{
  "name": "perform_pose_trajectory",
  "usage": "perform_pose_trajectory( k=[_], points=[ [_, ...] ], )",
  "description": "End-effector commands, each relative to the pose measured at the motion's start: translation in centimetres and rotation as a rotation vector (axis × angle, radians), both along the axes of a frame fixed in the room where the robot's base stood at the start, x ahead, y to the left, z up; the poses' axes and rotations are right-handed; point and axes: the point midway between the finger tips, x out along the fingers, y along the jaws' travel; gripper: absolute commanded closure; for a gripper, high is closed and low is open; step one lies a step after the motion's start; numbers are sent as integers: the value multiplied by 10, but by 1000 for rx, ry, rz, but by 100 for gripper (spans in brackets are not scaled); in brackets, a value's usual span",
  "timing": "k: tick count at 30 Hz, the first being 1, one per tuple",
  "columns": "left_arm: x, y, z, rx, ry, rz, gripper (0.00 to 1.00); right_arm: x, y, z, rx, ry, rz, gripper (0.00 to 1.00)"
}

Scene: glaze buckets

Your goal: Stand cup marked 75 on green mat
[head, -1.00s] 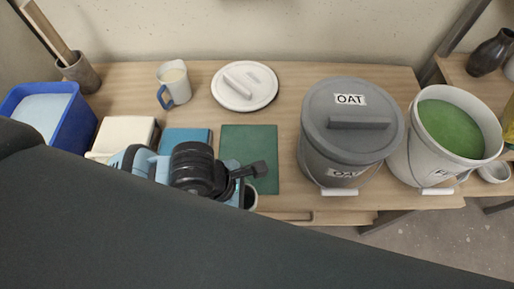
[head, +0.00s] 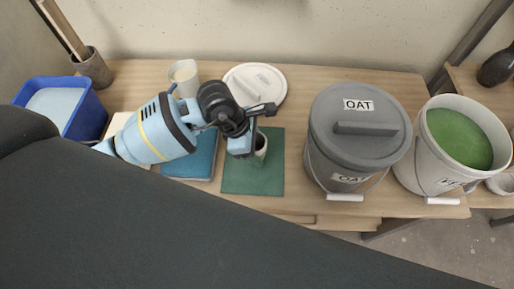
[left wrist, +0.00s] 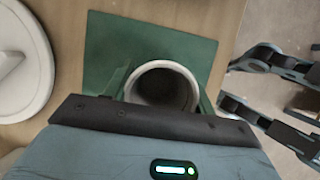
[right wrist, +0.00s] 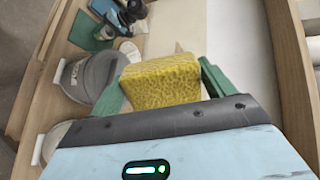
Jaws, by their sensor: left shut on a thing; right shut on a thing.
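The cup (head: 262,149) is a small pale cup, seen from above in the left wrist view (left wrist: 163,90), where its dark inside shows. Its mark is not readable. The green mat (head: 252,178) lies on the table and also shows behind the cup in the left wrist view (left wrist: 135,38). My left gripper (left wrist: 163,84) is shut on the cup, a finger on each side. The cup appears upright over the mat; I cannot tell whether it touches it. My right gripper (right wrist: 160,84) is shut on a yellow sponge (right wrist: 162,80), away from the mat.
A grey OAT bucket (head: 352,165) stands right of the mat, beside a bucket of green glaze (head: 416,165). A white lid (head: 268,76) lies behind the mat. A blue mat (head: 203,167) lies left of it, with a jug (head: 184,73) behind.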

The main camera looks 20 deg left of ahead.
Motion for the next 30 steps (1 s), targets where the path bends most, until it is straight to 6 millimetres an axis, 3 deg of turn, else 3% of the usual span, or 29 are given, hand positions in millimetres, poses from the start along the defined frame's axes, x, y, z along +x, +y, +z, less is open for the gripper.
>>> perform_pose_trajectory(
  k=[9, 17, 30],
  points=[
    [13, 3, 0, -1, -2, 2, 72, 0, 0, 0, 0, 0, 0, 40],
    [13, 3, -33, -1, 1, 1, 72, 0, 0, 0, 0, 0, 0, 40],
    [13, 4, -40, 0, 0, -1, 72, 1, 0, -4, 0, 3, 0, 40]
  ],
)
